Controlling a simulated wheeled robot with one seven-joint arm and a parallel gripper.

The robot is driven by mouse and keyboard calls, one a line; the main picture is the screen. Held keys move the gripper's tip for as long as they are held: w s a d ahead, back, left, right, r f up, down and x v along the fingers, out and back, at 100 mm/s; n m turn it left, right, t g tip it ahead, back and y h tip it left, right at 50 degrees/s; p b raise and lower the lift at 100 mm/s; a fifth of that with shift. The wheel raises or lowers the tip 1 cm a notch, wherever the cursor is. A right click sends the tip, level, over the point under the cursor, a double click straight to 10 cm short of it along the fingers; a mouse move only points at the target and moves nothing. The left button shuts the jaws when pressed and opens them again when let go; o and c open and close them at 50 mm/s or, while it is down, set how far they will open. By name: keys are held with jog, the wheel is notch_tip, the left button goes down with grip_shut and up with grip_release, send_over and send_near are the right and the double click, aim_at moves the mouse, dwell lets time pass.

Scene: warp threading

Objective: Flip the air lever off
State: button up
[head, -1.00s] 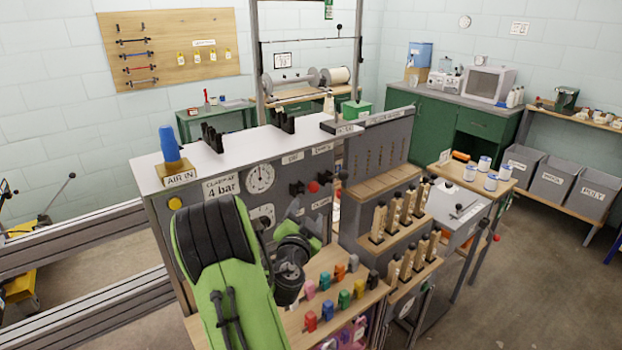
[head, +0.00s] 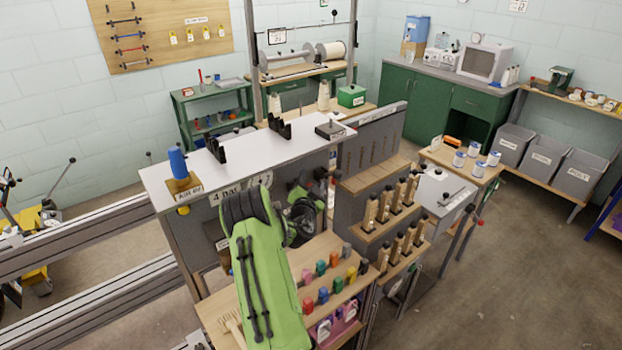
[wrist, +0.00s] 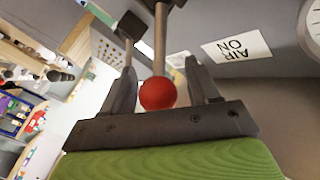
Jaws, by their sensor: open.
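The air lever is a metal rod (wrist: 160,45) with a red ball knob (wrist: 157,93), seen in the wrist view. The knob sits between the two dark fingers of my open gripper (wrist: 160,68), close to the palm. I cannot tell whether either finger touches it. The rod runs up in the picture from the knob to the grey panel. A white label (wrist: 236,47) reading "AIR ON" appears upside down to the right of the rod. In the head view my green arm hides much of the panel front, and the lever cannot be made out clearly.
Below my arm, a wooden shelf (head: 285,292) holds several coloured pegs. Stepped wooden racks with handled tools (head: 392,205) stand to the right. A second dark knob (wrist: 131,25) is beside the rod.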

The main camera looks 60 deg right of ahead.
grip_shut()
dwell(0.3)
jog(key=shift+f+b, duration=0.2)
jog(key=shift+b, duration=0.3)
